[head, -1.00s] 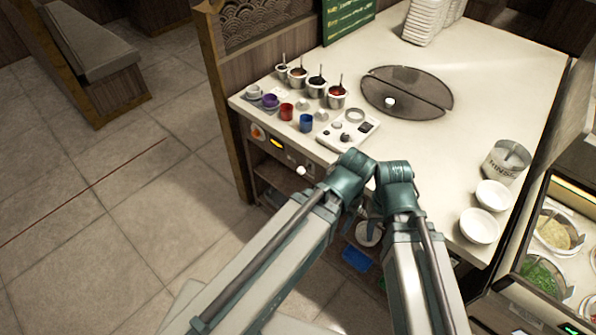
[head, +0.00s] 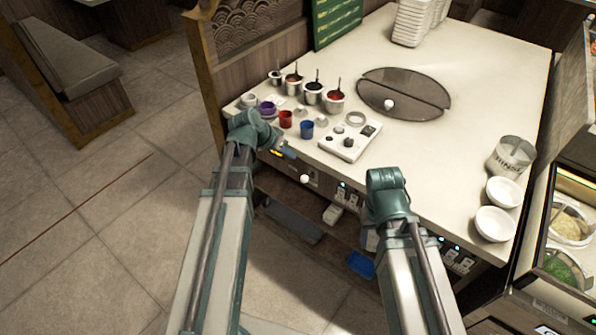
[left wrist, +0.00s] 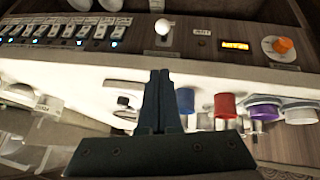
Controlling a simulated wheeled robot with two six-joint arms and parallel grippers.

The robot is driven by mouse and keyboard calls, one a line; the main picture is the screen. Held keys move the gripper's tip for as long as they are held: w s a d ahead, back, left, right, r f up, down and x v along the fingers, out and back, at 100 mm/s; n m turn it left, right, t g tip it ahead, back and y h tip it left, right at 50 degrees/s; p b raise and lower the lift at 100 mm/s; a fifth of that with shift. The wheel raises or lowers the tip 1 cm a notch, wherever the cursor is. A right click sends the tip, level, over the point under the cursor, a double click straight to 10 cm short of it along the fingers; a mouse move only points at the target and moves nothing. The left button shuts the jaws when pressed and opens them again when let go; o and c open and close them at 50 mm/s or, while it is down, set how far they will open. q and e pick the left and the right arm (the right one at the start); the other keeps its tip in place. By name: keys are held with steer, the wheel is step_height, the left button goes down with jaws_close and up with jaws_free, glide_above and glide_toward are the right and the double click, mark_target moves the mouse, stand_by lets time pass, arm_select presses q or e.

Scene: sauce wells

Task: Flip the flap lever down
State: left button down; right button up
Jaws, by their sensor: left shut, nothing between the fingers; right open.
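A lever with a white ball knob (head: 304,178) sticks out of the dark front panel below the counter edge. In the left wrist view, which is upside down, its knob (left wrist: 162,27) is just beyond my fingertips, with a gap visible in the picture. A small label sits beside it. My left gripper (left wrist: 160,75) is shut and empty, pointing at the panel. In the head view the left gripper (head: 290,154) is small at the counter's front edge, left of the knob. My right arm is in view, but its gripper fingers are hidden.
An orange display (left wrist: 235,45) and an orange knob (left wrist: 283,44) flank the lever on one side, blue-lit switches (left wrist: 80,42) on the other. Red (head: 286,119) and blue (head: 307,129) cups and a control box (head: 350,143) stand near the counter edge. A round lid (head: 425,97) lies farther back.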

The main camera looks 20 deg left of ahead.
arm_select(q)
steer(key=shift+w+a+r, duration=0.1)
steer(key=shift+w+a, duration=0.15)
steer(key=shift+a, duration=0.25)
steer(key=b, duration=0.9)
glide_above(308, 177)
steer(key=a, duration=0.3)
step_height(308, 177, down, 9)
steer(key=shift+s+d+f+b, duration=0.15)
steer(key=shift+s+f+b, duration=0.05)
steer(key=shift+f+b, duration=0.4)
steer(key=shift+s+d+f+b, duration=0.1)
steer(key=shift+s+f+b, duration=0.05)
steer(key=shift+f+b, duration=0.4)
steer(key=shift+s+f+b, duration=0.15)
steer(key=shift+f+b, duration=0.25)
